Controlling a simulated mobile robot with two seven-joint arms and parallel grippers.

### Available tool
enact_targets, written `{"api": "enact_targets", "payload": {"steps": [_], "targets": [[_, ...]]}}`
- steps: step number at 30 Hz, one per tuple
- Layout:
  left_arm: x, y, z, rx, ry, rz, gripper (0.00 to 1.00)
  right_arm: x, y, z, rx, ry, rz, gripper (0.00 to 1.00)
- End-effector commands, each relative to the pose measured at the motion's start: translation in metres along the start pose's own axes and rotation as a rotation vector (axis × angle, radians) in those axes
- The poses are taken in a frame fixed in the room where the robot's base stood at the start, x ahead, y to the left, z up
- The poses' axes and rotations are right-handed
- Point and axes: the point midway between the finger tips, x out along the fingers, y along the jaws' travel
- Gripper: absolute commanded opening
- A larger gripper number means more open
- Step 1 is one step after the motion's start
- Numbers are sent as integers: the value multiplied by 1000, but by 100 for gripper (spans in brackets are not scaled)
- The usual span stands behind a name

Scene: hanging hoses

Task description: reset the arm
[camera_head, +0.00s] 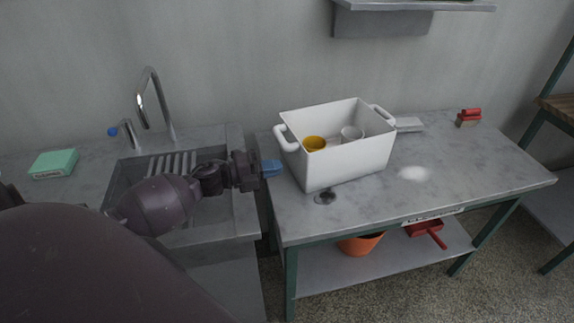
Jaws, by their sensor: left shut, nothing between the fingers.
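My left arm comes in from the left and reaches over the sink. My left gripper (271,168) is shut and empty, its blue fingertips just left of the white bin (345,165). The fingertips look close to the bin, but I cannot tell the exact gap. The bin stands on the grey table and holds a yellow cup (314,144) and a white cup (352,133). My right gripper is not in view.
The sink (243,215) with a tall faucet (153,100) lies under my arm. A green box (54,163) sits on the left counter. A red-topped brush (468,117) is at the table's back right. The table's right part (480,165) is mostly clear. An orange bucket (361,244) stands on the lower shelf.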

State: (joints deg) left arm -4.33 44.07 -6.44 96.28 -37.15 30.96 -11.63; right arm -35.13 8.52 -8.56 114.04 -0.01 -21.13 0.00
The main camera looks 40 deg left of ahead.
Motion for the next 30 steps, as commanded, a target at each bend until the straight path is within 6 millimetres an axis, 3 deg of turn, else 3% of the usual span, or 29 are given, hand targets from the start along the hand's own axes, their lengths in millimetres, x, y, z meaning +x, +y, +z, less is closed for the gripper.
{"api": "enact_targets", "payload": {"steps": [3, 9, 23, 26, 30], "targets": [[-24, 2, 0, -1, -1, 3, 0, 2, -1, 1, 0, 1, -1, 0], [-50, 0, 0, 0, 0, 0, 0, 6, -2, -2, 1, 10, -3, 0], [-60, -3, 0, 1, 1, -3, 0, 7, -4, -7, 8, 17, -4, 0], [-59, -17, 0, 8, 1, -11, 0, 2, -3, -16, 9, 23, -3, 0], [-58, -54, 1, 21, 1, -27, 0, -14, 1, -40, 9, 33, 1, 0]]}}
